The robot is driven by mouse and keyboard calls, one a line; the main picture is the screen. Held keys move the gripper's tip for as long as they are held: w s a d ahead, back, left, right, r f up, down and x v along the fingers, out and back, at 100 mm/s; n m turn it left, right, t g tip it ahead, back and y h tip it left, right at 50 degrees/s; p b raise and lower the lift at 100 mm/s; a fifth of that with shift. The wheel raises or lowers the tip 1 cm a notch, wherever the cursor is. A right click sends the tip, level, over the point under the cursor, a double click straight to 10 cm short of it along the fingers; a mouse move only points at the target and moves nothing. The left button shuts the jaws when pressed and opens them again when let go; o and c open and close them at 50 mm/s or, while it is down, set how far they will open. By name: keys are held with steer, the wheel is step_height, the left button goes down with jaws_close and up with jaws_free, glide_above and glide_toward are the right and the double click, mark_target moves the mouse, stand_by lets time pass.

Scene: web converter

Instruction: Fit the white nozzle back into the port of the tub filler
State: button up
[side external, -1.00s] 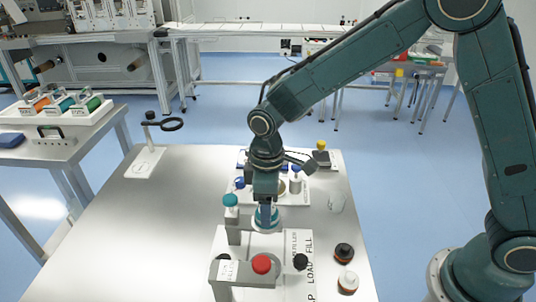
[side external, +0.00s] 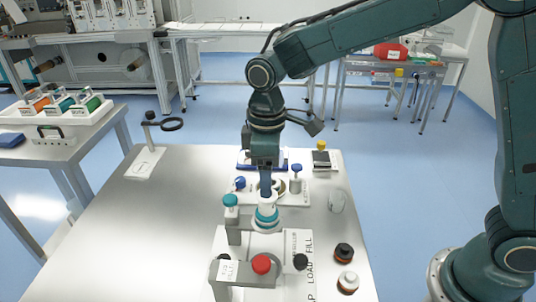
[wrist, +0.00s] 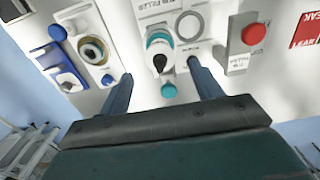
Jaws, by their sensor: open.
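The white nozzle (side external: 266,217) with a teal band stands on the tub filler (side external: 298,240) at the front of the table. In the wrist view the nozzle (wrist: 159,44) shows its dark tip pointing toward the camera. I cannot tell how deep it sits in the port, as its base hides the port. My gripper (side external: 265,192) points down just above the nozzle. In the wrist view my gripper (wrist: 160,68) is open, with one finger on each side of the nozzle and visible gaps between.
A teal knob (side external: 230,200) stands just left of the nozzle. A red button (side external: 262,264) on a grey block is in front. Behind is a white plate with blue knobs (side external: 297,169). The table's left side is mostly clear.

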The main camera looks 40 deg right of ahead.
step_height(320, 180, up, 6)
steer(key=shift+f, duration=0.25)
stand_by(0.5)
steer(key=s+d+r+m+t, duration=0.3)
steer(key=s+d+r+m, duration=0.3)
steer(key=s+d, duration=0.5)
steer(key=s+d+m+t, duration=0.1)
steer(key=s+d, duration=0.1)
steer(key=s, duration=0.3)
steer(key=s+d+f+m+t, duration=0.1)
steer(key=s+d+m, duration=0.1)
steer(key=s, duration=0.4)
steer(key=shift+d+t, duration=0.3)
steer(key=shift+d, duration=0.5)
